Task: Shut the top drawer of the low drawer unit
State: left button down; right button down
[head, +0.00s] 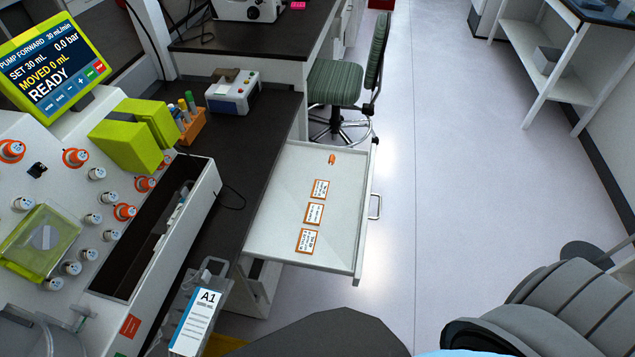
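The top drawer (285,235) of the low drawer unit stands pulled out to the right from under the black bench, toward the aisle. It is a shallow white tray with a metal handle (376,207) on its right-hand front. Several orange-edged white labels (314,214) and a small orange piece (332,159) lie in it. The white unit body (258,290) shows only partly below the drawer; the rest is hidden by the bench. Neither of my grippers is in view, and nothing is seen touching the drawer or handle.
A green office chair (338,82) stands just beyond the drawer's far side. The floor (470,180) right of the handle is clear. A white processor with a green-framed screen (58,65) is at left, with an A1 card (195,322) at its front. A white shelf (545,60) stands far right.

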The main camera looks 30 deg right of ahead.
aim_at(274, 234)
jog(key=u, duration=0.9)
jog(key=k, duration=1)
jog(key=z, duration=1.65)
jog(key=i, duration=0.5)
jog(key=z, duration=1.15)
jog(key=i, duration=0.4)
jog(key=u, duration=2.5)
